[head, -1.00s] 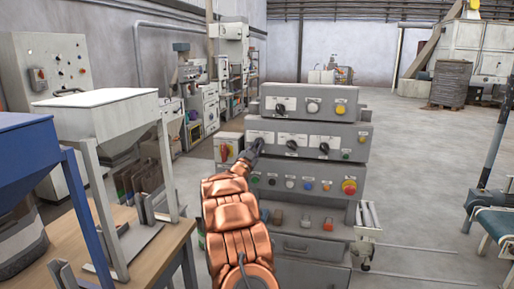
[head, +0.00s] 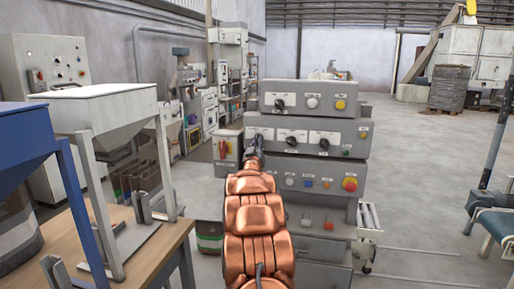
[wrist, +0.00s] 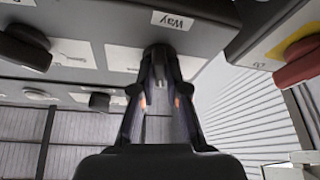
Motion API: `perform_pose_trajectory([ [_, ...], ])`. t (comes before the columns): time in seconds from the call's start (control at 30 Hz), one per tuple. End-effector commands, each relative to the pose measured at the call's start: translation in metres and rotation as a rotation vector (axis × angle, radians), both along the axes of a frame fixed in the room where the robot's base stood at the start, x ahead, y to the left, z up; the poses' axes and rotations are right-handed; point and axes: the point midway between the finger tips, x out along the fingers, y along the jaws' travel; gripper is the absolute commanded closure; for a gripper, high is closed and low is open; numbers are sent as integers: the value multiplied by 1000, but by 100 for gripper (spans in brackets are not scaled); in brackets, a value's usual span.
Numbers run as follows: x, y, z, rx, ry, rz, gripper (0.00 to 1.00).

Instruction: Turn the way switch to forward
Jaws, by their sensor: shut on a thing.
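The way switch (wrist: 158,52) is a dark rotary knob on a grey panel, with the "Way" label (wrist: 173,20) beside it in the wrist view, where the picture is upside down. My gripper (wrist: 160,92) is shut on this knob, one dark finger on each side. In the head view my gripper (head: 256,147) reaches the left end of the middle panel (head: 353,137) and hides the knob there. The knob's pointer and the position it is set to cannot be made out.
Two more dark knobs (head: 292,140) sit right of my gripper on the same panel. A red and yellow switch box (head: 224,149) is close on the left. A red stop button (head: 350,184) is lower right. Hoppers on a wooden table (head: 150,248) stand left; floor at right is open.

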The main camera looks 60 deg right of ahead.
Motion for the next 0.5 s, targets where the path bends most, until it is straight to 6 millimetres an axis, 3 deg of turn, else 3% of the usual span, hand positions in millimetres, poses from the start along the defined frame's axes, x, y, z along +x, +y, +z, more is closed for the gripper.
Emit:
perform_pose_trajectory([
  [0.5, -3, -1, 4, -89, 222, -2, 100],
])
